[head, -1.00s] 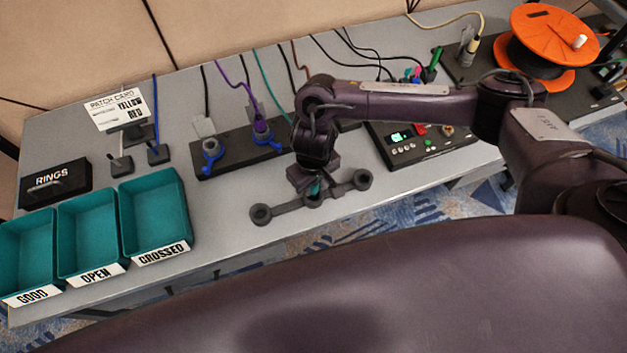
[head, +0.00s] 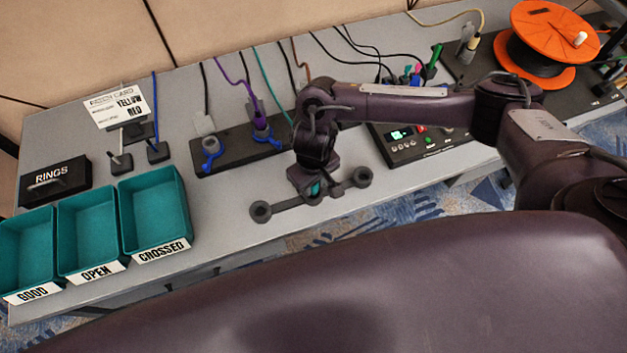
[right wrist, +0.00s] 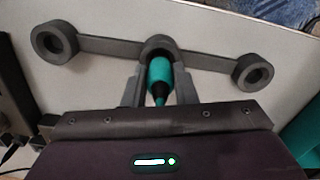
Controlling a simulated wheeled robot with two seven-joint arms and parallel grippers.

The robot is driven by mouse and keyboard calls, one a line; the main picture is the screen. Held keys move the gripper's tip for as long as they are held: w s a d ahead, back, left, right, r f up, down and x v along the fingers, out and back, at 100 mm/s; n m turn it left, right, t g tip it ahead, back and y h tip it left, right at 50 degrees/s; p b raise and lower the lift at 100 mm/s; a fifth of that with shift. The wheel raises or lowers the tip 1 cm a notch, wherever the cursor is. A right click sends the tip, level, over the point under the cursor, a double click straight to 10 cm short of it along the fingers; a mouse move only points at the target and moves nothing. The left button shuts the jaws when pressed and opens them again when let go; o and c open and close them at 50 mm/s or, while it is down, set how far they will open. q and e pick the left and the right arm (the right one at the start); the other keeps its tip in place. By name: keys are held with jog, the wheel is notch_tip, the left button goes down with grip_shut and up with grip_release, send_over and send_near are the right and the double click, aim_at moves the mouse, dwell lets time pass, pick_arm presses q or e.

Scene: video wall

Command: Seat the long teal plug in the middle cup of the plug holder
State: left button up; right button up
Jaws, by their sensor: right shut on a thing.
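The plug holder (head: 345,185) is a dark grey bar with three round cups, lying near the front edge of the table. Its two outer cups look empty in the right wrist view, where the bar (right wrist: 205,47) runs across the top. The teal plug (right wrist: 159,76) is between the fingers of my right gripper (right wrist: 157,85), which is shut on it. The plug's far end is at the middle cup; the cup's rim shows around it, but I cannot tell how deep it sits. In the head view only a little teal (head: 315,188) shows below the gripper. My left gripper is not in view.
Three teal trays (head: 153,205) stand at the left, with a black rings box (head: 55,180) behind. A dark socket strip (head: 228,152) with cables lies behind the holder. A control box (head: 425,145) and an orange reel (head: 545,45) are to the right.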

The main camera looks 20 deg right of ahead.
jog(key=shift+f, duration=0.45)
dwell(0.3)
jog(key=o, duration=1.1)
jog(key=shift+c, duration=0.2)
notch_tip(320, 180, up, 8)
jog(key=shift+f+p, duration=0.1)
jog(key=shift+p, duration=0.85)
